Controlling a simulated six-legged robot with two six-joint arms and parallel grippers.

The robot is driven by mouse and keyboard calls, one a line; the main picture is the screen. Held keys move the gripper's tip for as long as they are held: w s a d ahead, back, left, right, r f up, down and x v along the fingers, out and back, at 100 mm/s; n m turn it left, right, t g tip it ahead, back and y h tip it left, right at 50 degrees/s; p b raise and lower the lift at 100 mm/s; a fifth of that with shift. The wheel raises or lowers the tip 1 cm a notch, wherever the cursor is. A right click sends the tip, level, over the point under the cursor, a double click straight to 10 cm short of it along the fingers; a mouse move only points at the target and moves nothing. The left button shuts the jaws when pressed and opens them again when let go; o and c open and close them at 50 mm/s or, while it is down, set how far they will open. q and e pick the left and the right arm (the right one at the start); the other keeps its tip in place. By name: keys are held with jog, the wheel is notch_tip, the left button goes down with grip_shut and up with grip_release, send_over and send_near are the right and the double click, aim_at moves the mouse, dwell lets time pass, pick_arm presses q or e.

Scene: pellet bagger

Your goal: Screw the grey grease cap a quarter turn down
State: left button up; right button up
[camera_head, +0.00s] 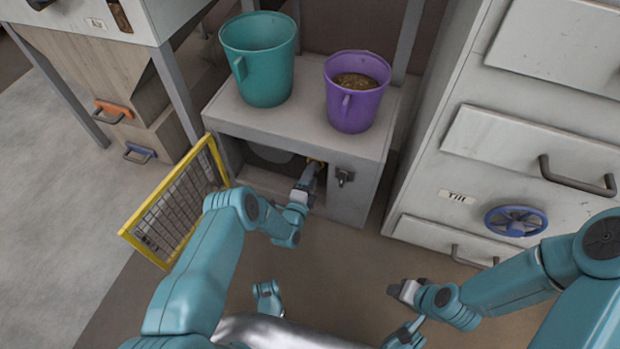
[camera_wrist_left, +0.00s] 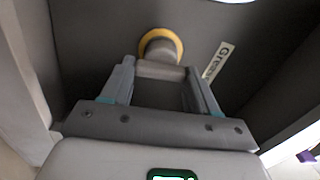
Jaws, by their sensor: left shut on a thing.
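The grey grease cap (camera_wrist_left: 160,48) sits in a yellow ring on the dark back wall inside the low cabinet, with a label reading "Grease" (camera_wrist_left: 217,60) beside it. My left gripper (camera_wrist_left: 160,72) is shut on the cap's grey bar, one finger at each end. In the head view my left gripper (camera_head: 312,172) reaches through the cabinet's open front, and only a bit of the yellow ring (camera_head: 318,160) shows past it. My right gripper (camera_head: 400,290) hangs away from the cabinet over the floor, and its jaws are too small to judge.
A yellow-framed mesh door (camera_head: 183,203) stands open left of the opening. A teal bucket (camera_head: 258,60) and a purple bucket (camera_head: 352,115) with brown contents stand on the cabinet (camera_head: 300,118). A latch (camera_head: 343,176) is right of the opening. A blue handwheel (camera_head: 516,221) is at right.

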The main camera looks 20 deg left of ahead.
pick_arm(q)
jog(key=shift+s+f+m, duration=0.1)
jog(key=shift+m, duration=0.5)
jog(key=o, duration=1.1)
jog(key=shift+c, duration=0.2)
